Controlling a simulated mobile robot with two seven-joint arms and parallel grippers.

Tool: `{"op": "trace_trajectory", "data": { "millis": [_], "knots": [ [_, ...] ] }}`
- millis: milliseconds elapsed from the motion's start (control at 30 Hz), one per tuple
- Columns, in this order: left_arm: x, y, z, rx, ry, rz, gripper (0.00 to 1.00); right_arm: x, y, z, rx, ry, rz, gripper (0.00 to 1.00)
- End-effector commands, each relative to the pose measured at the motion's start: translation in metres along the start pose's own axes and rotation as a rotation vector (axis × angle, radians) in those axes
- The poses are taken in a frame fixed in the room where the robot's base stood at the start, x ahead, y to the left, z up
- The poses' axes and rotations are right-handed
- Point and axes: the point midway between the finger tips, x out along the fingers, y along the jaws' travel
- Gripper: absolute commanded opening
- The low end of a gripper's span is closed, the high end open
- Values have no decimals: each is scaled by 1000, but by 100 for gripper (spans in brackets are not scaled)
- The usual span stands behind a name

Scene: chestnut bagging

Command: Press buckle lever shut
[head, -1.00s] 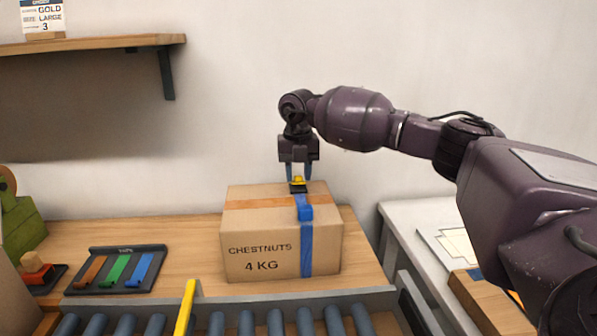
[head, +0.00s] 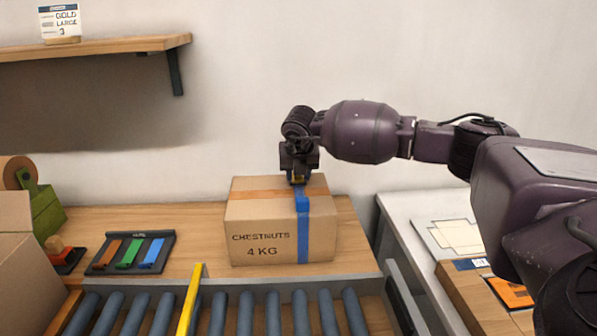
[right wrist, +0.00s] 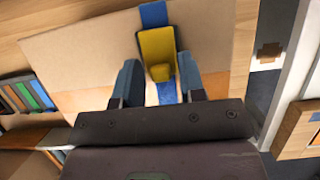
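A closed carton (head: 265,222) marked CHESTNUTS 4 KG stands on the wooden bench. A blue strap (head: 303,238) runs over its top and down its front. In the right wrist view the yellow buckle lever (right wrist: 157,48) lies over the blue strap, with a dark edge on its base. My right gripper (head: 299,178) points down at the carton top and largely hides the buckle in the head view. In the wrist view its two fingers (right wrist: 160,84) are spread, one on each side of the lever's near end, with gaps visible. I cannot tell how far the lever is closed.
A dark tray (head: 131,252) with brown, green and blue pieces lies left of the carton. A roller conveyor (head: 245,312) with a yellow bar (head: 190,300) runs in front. A green tape dispenser (head: 45,210) stands far left. A white side table (head: 400,212) is at right.

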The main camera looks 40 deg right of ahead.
Motion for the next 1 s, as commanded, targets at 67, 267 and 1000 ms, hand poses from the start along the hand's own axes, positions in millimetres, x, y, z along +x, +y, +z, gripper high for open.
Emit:
{"op": "trace_trajectory", "data": {
  "millis": [67, 267, 1000],
  "knots": [
    [0, -1, 0, 3, 0, 0, 43, 0, 0, 0, 1, -1, 0, 47],
    [0, -2, 0, 9, 0, 1, 43, 0, 0, 0, 0, 0, 0, 47],
    [-8, -2, -13, -8, 20, -7, 43, -97, 0, 1, 0, -2, 2, 47]
  ]
}}
